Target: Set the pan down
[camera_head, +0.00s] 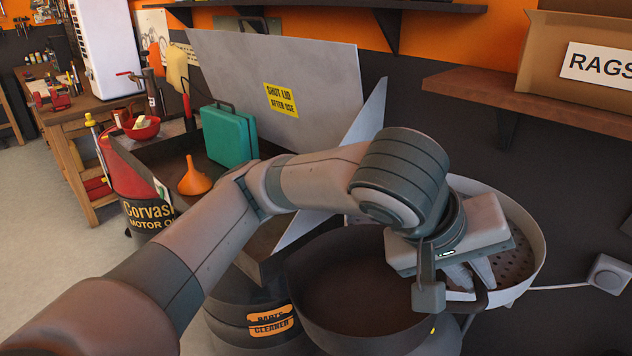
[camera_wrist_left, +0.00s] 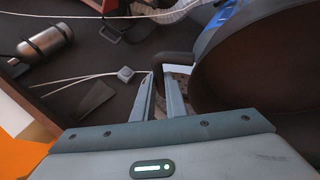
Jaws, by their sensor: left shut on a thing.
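The pan (camera_head: 350,285) is wide, round and dark, with a brown inside. In the head view it is in front of the parts cleaner, and it appears roughly level. My left gripper (camera_head: 470,284) is shut on the pan's handle at its right side. In the left wrist view the pan (camera_wrist_left: 270,65) fills the right side, and the dark handle (camera_wrist_left: 172,62) runs between the fingers of my left gripper (camera_wrist_left: 163,85). Whether the pan's underside touches anything is hidden. My right gripper is not in view.
A pale perforated bowl (camera_head: 524,232) is behind my left gripper. The parts cleaner's upright lid (camera_head: 320,85) stands behind my arm. A teal case (camera_head: 229,135) and an orange funnel (camera_head: 194,178) stand at its left. A shelf (camera_head: 540,100) with a rags box (camera_head: 575,60) is at upper right.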

